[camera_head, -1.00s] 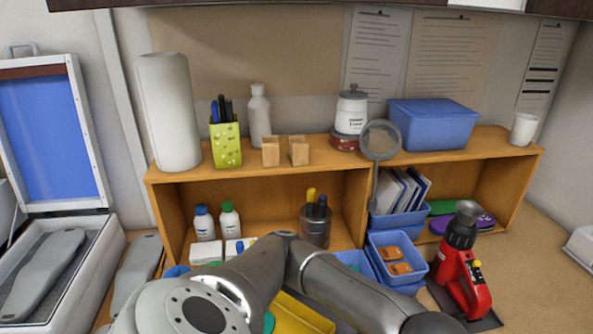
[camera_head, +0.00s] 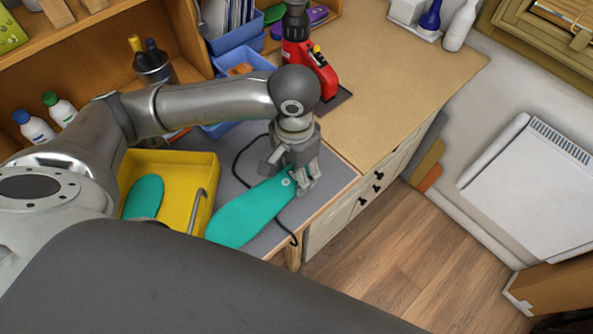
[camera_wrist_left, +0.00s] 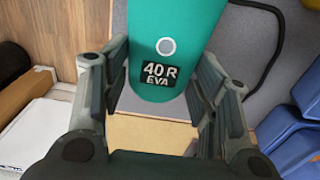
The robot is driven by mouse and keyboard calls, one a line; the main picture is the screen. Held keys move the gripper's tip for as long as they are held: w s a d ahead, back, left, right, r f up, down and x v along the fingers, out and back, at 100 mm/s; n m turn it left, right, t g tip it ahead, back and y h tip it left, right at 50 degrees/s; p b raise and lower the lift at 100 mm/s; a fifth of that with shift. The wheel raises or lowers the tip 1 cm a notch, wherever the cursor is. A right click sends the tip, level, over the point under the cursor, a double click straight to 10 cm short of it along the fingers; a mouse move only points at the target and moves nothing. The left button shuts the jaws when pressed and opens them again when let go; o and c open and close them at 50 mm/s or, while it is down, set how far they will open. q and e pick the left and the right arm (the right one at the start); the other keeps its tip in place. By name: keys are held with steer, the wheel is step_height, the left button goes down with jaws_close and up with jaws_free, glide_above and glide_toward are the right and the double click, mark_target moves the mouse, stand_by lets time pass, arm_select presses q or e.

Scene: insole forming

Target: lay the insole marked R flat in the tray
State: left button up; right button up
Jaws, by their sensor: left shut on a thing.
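The teal insole (camera_head: 250,212) is marked "40 R EVA" on the heel end in the left wrist view (camera_wrist_left: 165,28). My left gripper (camera_head: 303,184) is shut on its heel end, with a finger on each side in the wrist view (camera_wrist_left: 162,82). The insole's toe end points down-left, over the grey mat beside the tray; I cannot tell whether it touches the mat. The yellow tray (camera_head: 204,172) stands to its left and holds another teal insole (camera_head: 144,196), partly hidden by my arm. My right gripper is not in view.
A black cable (camera_head: 238,150) runs on the grey mat (camera_head: 333,172) around the held insole. A metal bar handle (camera_head: 197,211) is at the tray's right side. A red tool (camera_head: 310,62) and blue bins (camera_head: 238,67) stand behind. The bench edge drops off at right.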

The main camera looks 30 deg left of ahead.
arm_select(q)
steer(key=w+f, duration=0.1)
steer(key=f, duration=0.1)
steer(key=w+a+f, duration=0.1)
steer(key=w+f, duration=0.1)
steer(key=shift+w, duration=0.15)
steer(key=shift+f+p, duration=0.65)
steer(key=shift+f, duration=0.9)
steer(key=shift+c, duration=0.3)
steer(key=o, duration=0.9)
steer(key=shift+c, duration=0.2)
